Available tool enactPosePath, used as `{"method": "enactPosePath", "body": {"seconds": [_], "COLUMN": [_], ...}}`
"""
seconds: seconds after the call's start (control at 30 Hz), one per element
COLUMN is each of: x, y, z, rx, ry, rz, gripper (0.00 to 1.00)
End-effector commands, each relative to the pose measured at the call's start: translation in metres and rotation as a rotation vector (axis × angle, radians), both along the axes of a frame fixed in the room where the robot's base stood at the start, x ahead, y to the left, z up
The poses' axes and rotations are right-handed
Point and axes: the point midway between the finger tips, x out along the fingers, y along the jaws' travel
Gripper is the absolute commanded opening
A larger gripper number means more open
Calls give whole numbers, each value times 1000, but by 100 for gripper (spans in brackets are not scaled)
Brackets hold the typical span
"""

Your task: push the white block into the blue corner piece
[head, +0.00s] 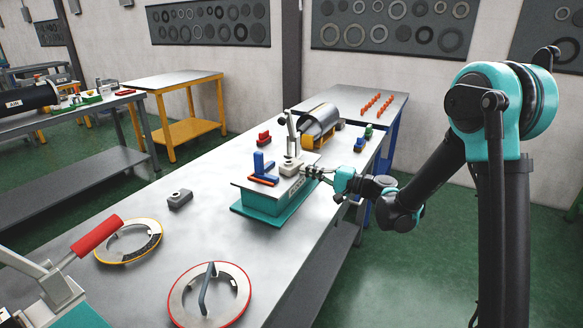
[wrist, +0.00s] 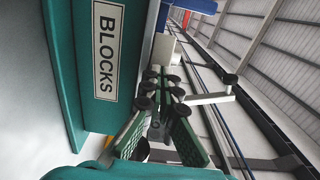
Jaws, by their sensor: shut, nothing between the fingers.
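The white block (head: 290,168) sits on the grey top plate of a teal stand (head: 272,205), at the plate's right part. In the wrist view, the shut fingers (wrist: 164,76) point at the white block (wrist: 162,48), with blue (wrist: 200,5) beyond. I cannot tell whether the tips touch the block.
A lever with a dark knob (head: 289,113) rises just behind the block. A metal cylinder (head: 319,118) lies on a yellow cradle behind. A dark grey block (head: 180,199) and two flanged rings (head: 128,241) (head: 209,295) lie on the bench. The bench front left of the stand is mostly clear.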

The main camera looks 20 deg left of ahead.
Motion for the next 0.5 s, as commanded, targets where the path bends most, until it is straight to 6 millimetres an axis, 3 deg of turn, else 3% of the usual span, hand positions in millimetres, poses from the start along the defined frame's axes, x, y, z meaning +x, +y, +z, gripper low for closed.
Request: {"method": "enactPosePath", "body": {"seconds": [0.5], "x": [0], "y": [6], "z": [0], "rx": [0], "ry": [0], "rz": [0], "gripper": [0]}}
